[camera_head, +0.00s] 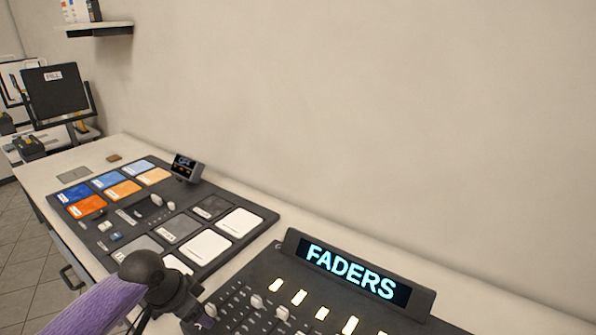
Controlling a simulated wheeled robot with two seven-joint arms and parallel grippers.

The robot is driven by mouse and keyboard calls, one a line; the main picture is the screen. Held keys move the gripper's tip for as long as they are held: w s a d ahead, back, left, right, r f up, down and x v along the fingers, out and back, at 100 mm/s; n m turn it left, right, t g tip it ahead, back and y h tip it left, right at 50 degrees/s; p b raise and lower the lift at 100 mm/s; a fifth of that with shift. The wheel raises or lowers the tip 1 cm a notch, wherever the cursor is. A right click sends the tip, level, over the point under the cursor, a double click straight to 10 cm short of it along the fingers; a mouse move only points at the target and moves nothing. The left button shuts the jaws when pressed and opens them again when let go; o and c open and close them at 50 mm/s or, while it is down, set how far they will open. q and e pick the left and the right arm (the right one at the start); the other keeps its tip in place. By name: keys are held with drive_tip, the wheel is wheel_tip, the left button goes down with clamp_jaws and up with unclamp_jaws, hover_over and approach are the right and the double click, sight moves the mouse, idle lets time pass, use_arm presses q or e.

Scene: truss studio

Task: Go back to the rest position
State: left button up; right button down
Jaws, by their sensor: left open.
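My left arm comes in from the bottom left with a purple sleeve-like link and a dark wrist. My left gripper (196,312) is at the bottom edge, over the near end of the panel and beside the fader console. It is open; its fingers are small and partly cut off by the frame edge, and I see nothing held in it. My right gripper is not in view.
A fader console (262,283) with a lit FADERS display (357,270) stands at the bottom right. A panel (262,212) with blue, orange and white pads lies left of it, with a small display (187,168) behind. A wall shelf (98,28) is at upper left.

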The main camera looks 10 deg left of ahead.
use_arm(q)
drive_tip(key=s+d+f, duration=0.6)
drive_tip(key=s+d, duration=0.4)
drive_tip(key=d, duration=0.2)
drive_tip(key=s+d+r+n+y, duration=0.1)
drive_tip(key=s+r+n, duration=0.2)
drive_tip(key=s, duration=0.7)
wheel_tip(320, 180, down, 21)
drive_tip(key=s+g+b, duration=0.2)
drive_tip(key=s+b, duration=0.1)
drive_tip(key=b, duration=0.1)
drive_tip(key=s+a+f+g+y+b, duration=0.1)
drive_tip(key=s+a+f+b, duration=0.2)
drive_tip(key=s+f, duration=1)
drive_tip(key=shift+s+f, duration=0.15)
drive_tip(key=shift+f, duration=0.75)
